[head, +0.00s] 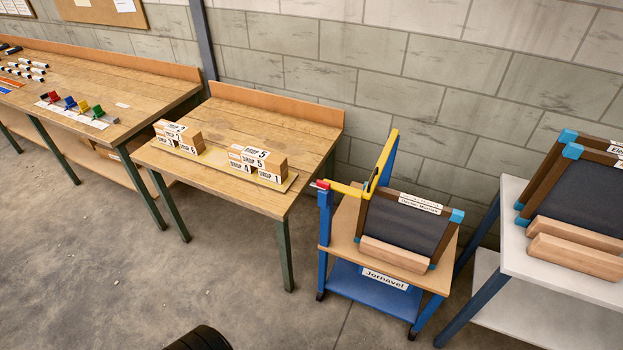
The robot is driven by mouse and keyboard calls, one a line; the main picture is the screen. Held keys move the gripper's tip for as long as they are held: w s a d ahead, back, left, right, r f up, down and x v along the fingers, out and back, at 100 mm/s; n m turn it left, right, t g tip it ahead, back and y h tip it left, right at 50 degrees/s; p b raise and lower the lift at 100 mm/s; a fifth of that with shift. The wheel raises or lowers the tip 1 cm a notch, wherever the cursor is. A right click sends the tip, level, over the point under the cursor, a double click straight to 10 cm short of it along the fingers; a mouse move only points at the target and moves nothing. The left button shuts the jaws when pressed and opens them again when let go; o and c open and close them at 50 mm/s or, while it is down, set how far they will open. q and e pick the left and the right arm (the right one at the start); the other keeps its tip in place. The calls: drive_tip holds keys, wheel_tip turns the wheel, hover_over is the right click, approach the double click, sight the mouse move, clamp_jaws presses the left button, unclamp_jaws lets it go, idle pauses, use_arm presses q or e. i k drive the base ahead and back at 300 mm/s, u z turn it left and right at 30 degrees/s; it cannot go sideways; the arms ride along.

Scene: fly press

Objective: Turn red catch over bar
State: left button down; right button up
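A small red catch (322,184) sits at the top of a blue post (325,225) on the left side of a small trolley. A yellow bar (345,188) runs from beside the catch to the right. Neither of my grippers shows in this view.
The trolley's wooden top (345,225) carries a dark framed screen (402,225) and a wooden block (395,254). A white table (545,260) with similar frames stands right. A wooden table (230,185) with labelled blocks stands left. Open floor (150,290) lies in front.

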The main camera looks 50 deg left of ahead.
sight(322, 185)
drive_tip(key=u, duration=1.4)
